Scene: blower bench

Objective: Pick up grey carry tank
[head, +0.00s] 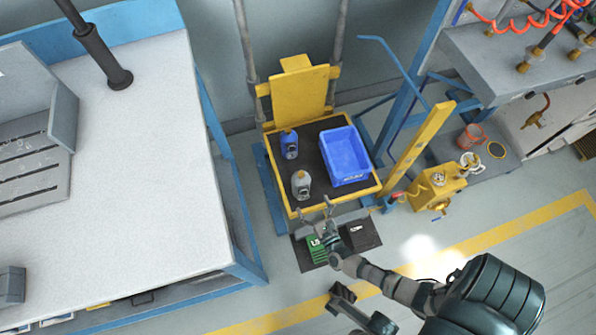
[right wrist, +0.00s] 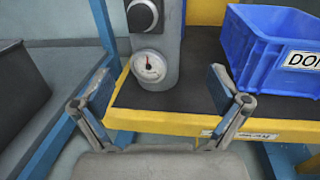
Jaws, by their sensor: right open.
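The grey carry tank (head: 301,185) stands upright at the front left of the black-topped yellow cart (head: 369,191). In the right wrist view the grey carry tank (right wrist: 158,45) shows a round white gauge low on its front and a dark round part above. My right gripper (head: 315,209) is just in front of the cart's front edge, near the tank. In the right wrist view my right gripper (right wrist: 160,90) is open and empty, its two fingers spread either side of the tank's line, apart from it. The tank's top is cut off there.
A blue tank (head: 289,145) stands behind the grey one. A blue bin (head: 346,157) sits to the right on the cart, close to the right finger's side. A green box (head: 316,249) and a black box (head: 360,236) lie below the cart's front. A white-topped bench (head: 130,140) is left.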

